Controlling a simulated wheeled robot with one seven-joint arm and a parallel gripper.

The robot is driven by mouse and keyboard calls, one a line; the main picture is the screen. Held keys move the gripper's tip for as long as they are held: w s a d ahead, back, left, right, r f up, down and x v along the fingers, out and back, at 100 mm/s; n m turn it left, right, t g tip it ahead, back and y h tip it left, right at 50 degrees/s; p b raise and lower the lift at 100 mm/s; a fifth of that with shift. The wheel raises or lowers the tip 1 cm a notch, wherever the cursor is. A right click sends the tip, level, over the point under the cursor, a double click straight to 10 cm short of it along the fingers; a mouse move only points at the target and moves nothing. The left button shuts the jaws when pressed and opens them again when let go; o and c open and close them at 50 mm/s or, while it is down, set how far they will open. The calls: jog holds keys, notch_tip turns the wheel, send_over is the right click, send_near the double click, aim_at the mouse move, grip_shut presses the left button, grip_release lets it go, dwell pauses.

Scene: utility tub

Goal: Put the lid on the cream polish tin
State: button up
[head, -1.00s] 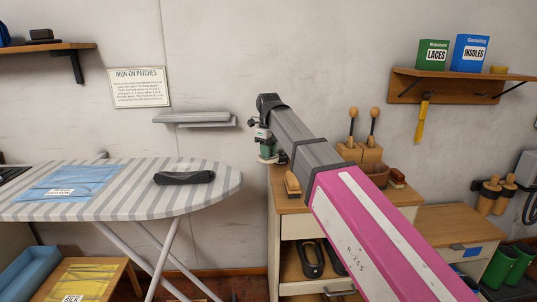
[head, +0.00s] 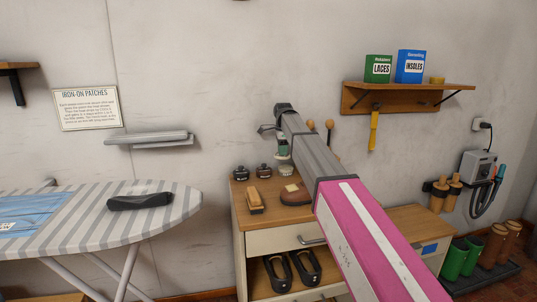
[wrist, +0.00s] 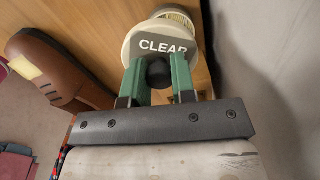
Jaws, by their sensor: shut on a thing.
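My gripper (head: 283,150) is over the wooden cabinet in the head view, and its green fingers also show in the wrist view (wrist: 158,76). They are shut on a black knob. The knob appears to belong to a round, pale lid (wrist: 133,50) with a dark band reading "CLEAR". Just past the lid's far edge is a cream round tin (wrist: 178,13), partly hidden by it. In the head view the cream tin (head: 286,171) stands on the cabinet top below my gripper. I cannot tell whether lid and tin touch.
Two dark knobbed tins (head: 263,169) stand left of the cream tin on the cabinet (head: 240,215). A brush (head: 255,200) and a brown shoe-like item (head: 295,195) lie in front. The wall is behind. An ironing board (head: 170,215) stands left.

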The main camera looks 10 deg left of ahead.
aim_at(286, 168)
jog(key=shift+w+d+f, duration=0.1)
jog(key=shift+w+d, duration=0.7)
jog(key=shift+f, duration=3.2)
jog(key=shift+f, duration=0.15)
jog(key=o, duration=1.5)
jog(key=shift+c, duration=0.2)
jog(key=shift+r, duration=3.55)
